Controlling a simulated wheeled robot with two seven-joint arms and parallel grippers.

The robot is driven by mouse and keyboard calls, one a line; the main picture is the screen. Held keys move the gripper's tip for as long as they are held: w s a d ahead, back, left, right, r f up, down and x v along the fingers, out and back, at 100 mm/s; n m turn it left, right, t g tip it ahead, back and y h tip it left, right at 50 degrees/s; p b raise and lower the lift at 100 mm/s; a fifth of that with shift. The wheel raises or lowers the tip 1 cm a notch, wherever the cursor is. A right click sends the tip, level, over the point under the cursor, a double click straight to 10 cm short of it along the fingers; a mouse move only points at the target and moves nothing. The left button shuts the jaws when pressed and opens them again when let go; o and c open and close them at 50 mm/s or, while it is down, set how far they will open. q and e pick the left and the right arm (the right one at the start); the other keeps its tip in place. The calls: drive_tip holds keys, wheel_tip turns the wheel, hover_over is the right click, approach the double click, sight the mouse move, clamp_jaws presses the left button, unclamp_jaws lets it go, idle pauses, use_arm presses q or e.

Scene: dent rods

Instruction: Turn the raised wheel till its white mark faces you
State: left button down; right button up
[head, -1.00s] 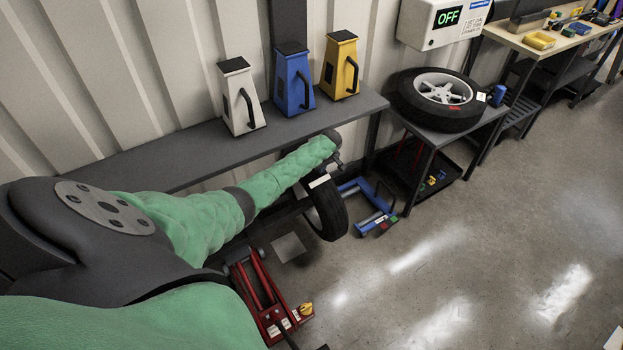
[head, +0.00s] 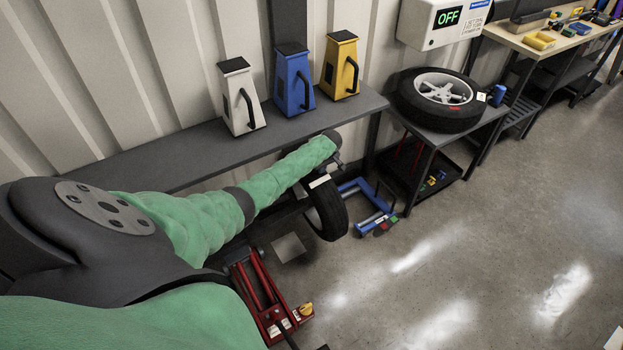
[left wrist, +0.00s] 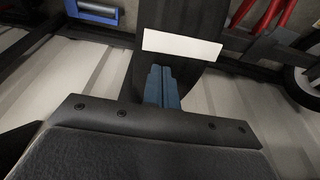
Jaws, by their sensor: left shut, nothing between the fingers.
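The raised wheel (head: 330,215) has a black tyre and stands off the floor below the grey shelf, partly hidden by my left arm. Its white mark (head: 319,181) is a pale strip across the upper tread. In the left wrist view the tread (left wrist: 177,18) fills the top middle, with the white mark (left wrist: 182,47) as a slightly tilted band. My left gripper (left wrist: 161,70) is shut and empty, its blue fingers pointing at the tread just beside the mark. I cannot tell if they touch. In the head view the fingers are hidden by the arm. My right gripper is out of view.
White, blue and yellow stands (head: 341,66) sit on the shelf (head: 190,160). Another wheel (head: 438,99) lies on a side table. Floor at right is clear.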

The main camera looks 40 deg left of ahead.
sight(325, 182)
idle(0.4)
use_arm(q)
drive_tip(key=shift+f, duration=0.15)
drive_tip(key=shift+f, duration=0.35)
drive_tip(key=shift+s+d+f+p, duration=0.2)
drive_tip(key=shift+s+d+p, duration=0.1)
drive_tip(key=shift+d, duration=0.25)
drive_tip(key=shift+s+d+f+p, duration=0.2)
drive_tip(key=shift+s+d+f, duration=0.05)
drive_tip(key=shift+d, duration=0.3)
drive_tip(key=shift+s+d+f+p, duration=0.2)
drive_tip(key=shift+s+d+p, duration=0.1)
drive_tip(key=shift+d, duration=0.25)
drive_tip(key=shift+d+f, duration=0.1)
drive_tip(key=shift+s+d+f, duration=0.1)
drive_tip(key=shift+s, duration=0.05)
